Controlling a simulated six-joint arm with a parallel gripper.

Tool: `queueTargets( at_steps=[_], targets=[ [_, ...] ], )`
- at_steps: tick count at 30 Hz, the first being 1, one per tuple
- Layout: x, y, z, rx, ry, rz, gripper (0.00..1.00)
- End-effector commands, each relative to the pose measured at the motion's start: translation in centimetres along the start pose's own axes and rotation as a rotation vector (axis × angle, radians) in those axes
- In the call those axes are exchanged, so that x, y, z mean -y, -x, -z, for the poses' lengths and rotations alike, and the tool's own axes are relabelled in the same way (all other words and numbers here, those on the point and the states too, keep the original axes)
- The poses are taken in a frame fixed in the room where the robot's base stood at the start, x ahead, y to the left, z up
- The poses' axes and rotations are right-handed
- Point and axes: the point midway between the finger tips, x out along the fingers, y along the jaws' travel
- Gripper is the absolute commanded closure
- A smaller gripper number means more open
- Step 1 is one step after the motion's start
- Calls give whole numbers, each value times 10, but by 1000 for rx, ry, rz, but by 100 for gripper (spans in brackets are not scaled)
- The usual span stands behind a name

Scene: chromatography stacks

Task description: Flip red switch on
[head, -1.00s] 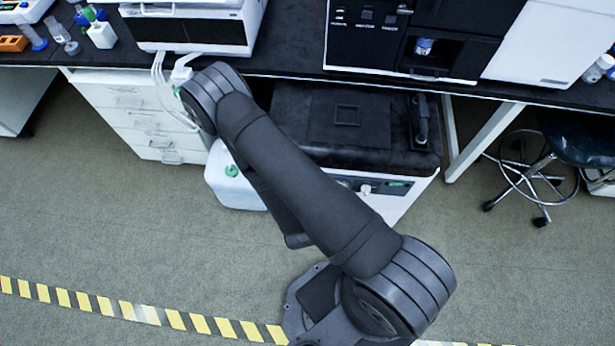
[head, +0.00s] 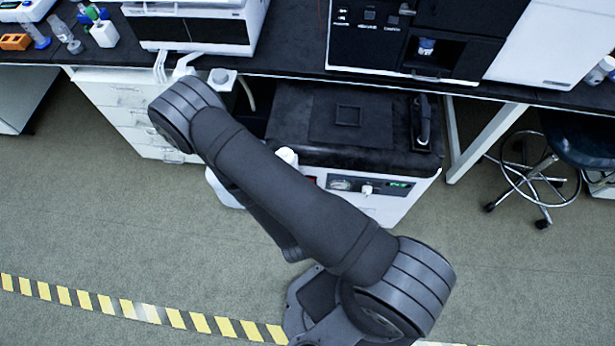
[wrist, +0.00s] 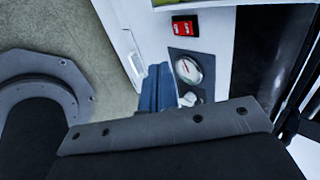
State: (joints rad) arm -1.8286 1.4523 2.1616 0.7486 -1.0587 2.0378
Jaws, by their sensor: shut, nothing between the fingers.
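The red switch (wrist: 185,28) is on the white front panel of the machine under the bench, near the top of the wrist view. It has small light marks; I cannot tell which way it is set. In the head view a sliver of its red (head: 309,180) shows beside my arm. My gripper (wrist: 157,68) shows in the wrist view as two blue fingers side by side, shut and empty. Its tips are below and left of the switch in the picture, apart from it. In the head view my arm hides most of the gripper.
A round gauge (wrist: 187,70) and a pale knob (wrist: 190,99) sit on the same panel, close to the fingers. The black-topped machine (head: 385,120) stands under the bench, beside white drawers (head: 115,105). Open floor (head: 520,270) lies to the right.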

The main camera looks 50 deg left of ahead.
Motion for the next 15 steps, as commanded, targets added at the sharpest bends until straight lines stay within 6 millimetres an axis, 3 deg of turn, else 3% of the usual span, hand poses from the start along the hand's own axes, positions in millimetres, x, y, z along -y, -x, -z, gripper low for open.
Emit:
queueTargets(
  at_steps=[10,15],
  targets=[
    [-2,-3,0,0,-1,1,100],
    [-3,-14,0,-2,-3,0,100]
  ],
)
